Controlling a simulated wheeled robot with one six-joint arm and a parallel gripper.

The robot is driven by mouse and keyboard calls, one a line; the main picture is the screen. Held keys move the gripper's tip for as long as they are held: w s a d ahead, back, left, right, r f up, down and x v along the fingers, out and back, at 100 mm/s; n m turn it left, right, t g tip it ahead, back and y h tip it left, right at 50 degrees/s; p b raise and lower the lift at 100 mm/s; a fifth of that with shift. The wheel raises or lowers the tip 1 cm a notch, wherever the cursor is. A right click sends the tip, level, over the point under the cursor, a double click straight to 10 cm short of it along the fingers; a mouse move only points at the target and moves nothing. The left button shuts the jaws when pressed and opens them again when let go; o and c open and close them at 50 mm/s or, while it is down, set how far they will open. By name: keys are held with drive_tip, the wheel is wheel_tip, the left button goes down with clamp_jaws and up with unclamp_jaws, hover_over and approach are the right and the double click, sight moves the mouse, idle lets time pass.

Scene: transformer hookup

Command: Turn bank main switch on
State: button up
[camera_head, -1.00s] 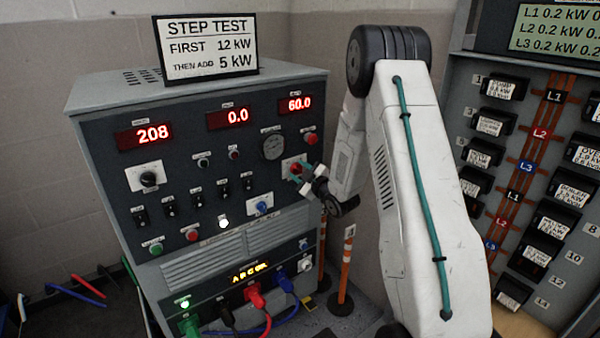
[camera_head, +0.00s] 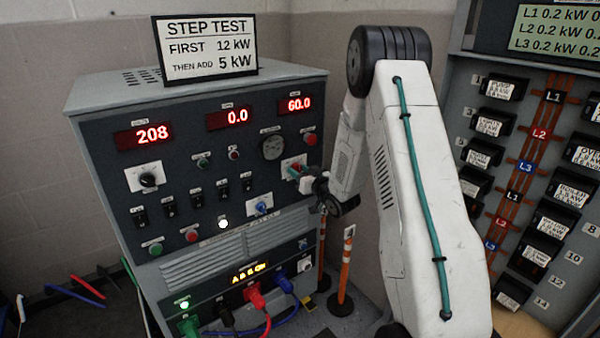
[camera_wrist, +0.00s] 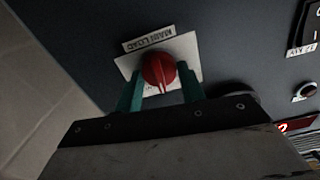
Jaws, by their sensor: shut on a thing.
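A red rotary knob (camera_wrist: 159,70) sits on a white plate labelled MAIN LOAD (camera_wrist: 185,50) in the wrist view. My gripper (camera_wrist: 160,88) has its two teal fingers on either side of the knob, shut on it. In the head view the red knob (camera_head: 293,171) shows at the right side of the grey load bank panel (camera_head: 190,238), with my gripper (camera_head: 299,173) at it. The end of my arm partly hides the knob's plate there. The displays above read 208, 0.0 and 60.0.
Other controls are near: a black rotary knob (camera_head: 148,180), a blue knob (camera_head: 262,207), a red button (camera_head: 310,139) and several toggles. Coloured cables plug into the lower front. An orange post (camera_head: 345,270) stands right of the bank. A breaker panel (camera_head: 470,110) stands at the far right.

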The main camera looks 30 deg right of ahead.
drive_tip(key=m, duration=0.3)
drive_tip(key=shift+m, duration=0.4)
drive_tip(key=shift+d+f+m, duration=0.1)
drive_tip(key=shift+m, duration=1.8)
drive_tip(key=o, duration=0.9)
drive_tip(key=shift+o, duration=0.2)
drive_tip(key=shift+s, duration=0.1)
drive_tip(key=s, duration=0.7)
drive_tip(key=shift+s+d, duration=0.15)
drive_tip(key=shift+s, duration=0.15)
